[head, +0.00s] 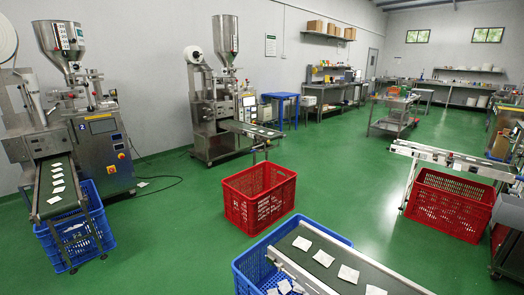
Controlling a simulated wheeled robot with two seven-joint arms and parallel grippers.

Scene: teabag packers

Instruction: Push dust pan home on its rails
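I cannot make out a dust pan or its rails in the head view. A teabag packing machine marked 2 (103,150) stands at the left, with a steel hopper (62,45) on top and a dark outfeed belt (57,186) carrying several white teabags. A second packing machine (210,125) stands farther back against the wall, with its own belt (252,130). Neither of my grippers shows in this view.
Blue crates stand under the left belt (105,238) and the front conveyor (240,280). Red crates stand at the middle (260,205) and right (450,212). A cable (165,184) lies by machine 2. Green floor (345,170) is clear between the crates.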

